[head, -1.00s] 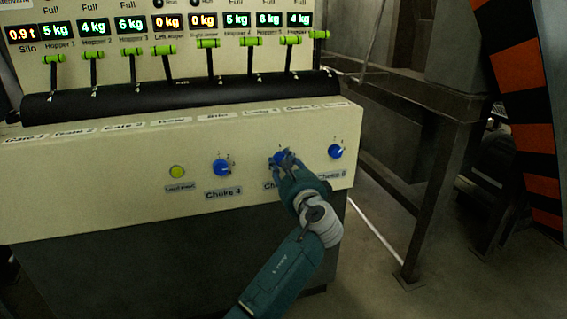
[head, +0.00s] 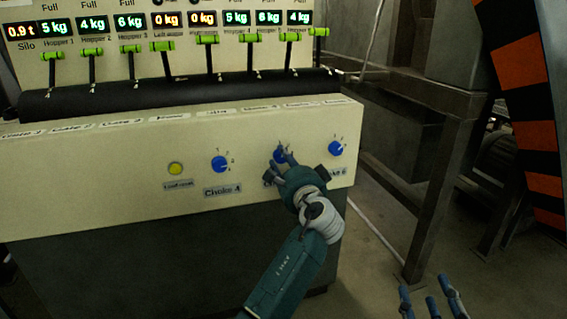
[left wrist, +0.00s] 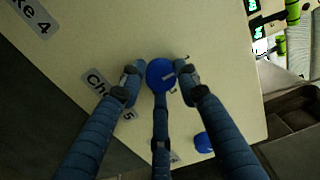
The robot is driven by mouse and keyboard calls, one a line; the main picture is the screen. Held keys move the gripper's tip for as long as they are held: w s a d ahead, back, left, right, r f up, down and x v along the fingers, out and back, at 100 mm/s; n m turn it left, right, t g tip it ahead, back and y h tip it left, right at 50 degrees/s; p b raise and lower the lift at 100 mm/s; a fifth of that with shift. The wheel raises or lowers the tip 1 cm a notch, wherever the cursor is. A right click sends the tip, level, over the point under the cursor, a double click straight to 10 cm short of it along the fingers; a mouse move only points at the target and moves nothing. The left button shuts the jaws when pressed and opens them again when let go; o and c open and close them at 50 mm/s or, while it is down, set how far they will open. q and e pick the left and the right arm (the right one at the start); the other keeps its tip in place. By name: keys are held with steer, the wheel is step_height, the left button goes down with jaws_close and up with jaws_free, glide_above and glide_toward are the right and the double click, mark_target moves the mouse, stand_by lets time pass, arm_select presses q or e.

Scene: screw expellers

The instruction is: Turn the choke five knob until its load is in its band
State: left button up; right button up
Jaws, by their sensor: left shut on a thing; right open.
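The choke five knob (head: 280,156) is blue and round, on the cream panel front between two similar knobs. It also shows in the left wrist view (left wrist: 160,73), with a pale pointer line on its face. My left gripper (head: 283,160) is shut on it; in the left wrist view its fingers (left wrist: 160,80) sit at both sides of the knob and just below it. The Choke 5 label (left wrist: 108,95) is partly hidden by a finger. My right gripper (head: 428,300) is open and empty at the lower right, away from the panel.
The choke 4 knob (head: 219,164) and choke 6 knob (head: 336,148) flank it closely. A yellow lamp (head: 175,168) is further left. Above are green-handled levers (head: 207,40) and lit weight displays (head: 166,20). A metal frame (head: 440,180) stands at right.

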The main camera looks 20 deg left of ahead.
arm_select(q)
steer(key=shift+a+r, duration=0.1)
steer(key=shift+a, duration=0.15)
steer(key=o, duration=1.1)
steer(key=shift+s, duration=0.1)
steer(key=shift+c, duration=0.2)
steer(key=shift+o, duration=0.4)
steer(key=shift+d, duration=0.1)
steer(key=shift+s+d, duration=0.2)
steer(key=shift+s, duration=0.15)
steer(key=v, duration=0.6)
steer(key=shift+s, duration=0.3)
steer(key=shift+d, duration=0.15)
